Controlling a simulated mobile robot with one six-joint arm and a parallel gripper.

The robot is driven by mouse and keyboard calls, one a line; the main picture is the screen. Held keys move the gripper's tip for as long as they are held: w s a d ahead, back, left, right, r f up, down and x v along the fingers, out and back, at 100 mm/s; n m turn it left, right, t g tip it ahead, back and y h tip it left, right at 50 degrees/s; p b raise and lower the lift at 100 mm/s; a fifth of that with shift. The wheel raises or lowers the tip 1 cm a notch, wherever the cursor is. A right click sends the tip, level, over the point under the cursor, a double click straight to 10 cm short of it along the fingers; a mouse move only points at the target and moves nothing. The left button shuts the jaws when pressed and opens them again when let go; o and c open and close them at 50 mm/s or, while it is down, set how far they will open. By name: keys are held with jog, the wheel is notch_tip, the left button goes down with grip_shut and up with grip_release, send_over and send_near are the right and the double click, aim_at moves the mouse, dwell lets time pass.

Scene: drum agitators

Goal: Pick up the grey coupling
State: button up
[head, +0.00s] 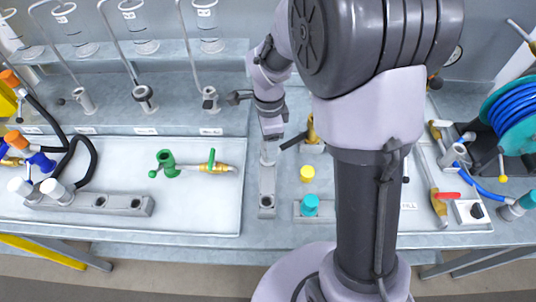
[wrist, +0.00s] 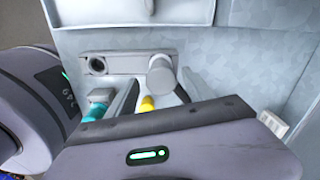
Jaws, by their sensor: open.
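A grey cylindrical coupling (wrist: 162,76) stands at one end of a grey holder block in the wrist view, with an open hole at the block's other end. In the head view the holder block (head: 267,186) runs front to back, and the coupling (head: 268,154) is at its far end, partly hidden by my gripper (head: 271,136). In the wrist view my gripper (wrist: 157,90) is open, its two dark fingers pointing toward the coupling, one to each side of it in the picture. Nothing is held between the fingers. Whether they touch the coupling I cannot tell.
A yellow cap (head: 307,173) and a teal cap (head: 310,204) stand just right of the holder block. A green fitting with a brass valve (head: 210,167) lies on the white mat (head: 200,205) at left. Glass agitator vessels (head: 140,35) stand behind.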

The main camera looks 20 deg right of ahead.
notch_tip(320, 180, down, 3)
jog(key=shift+w+a+f+b, duration=0.15)
jog(key=shift+b, duration=0.35)
jog(key=shift+c, duration=0.2)
grip_shut()
notch_tip(320, 180, up, 10)
jog(key=p, duration=0.4)
jog(key=shift+r, duration=0.2)
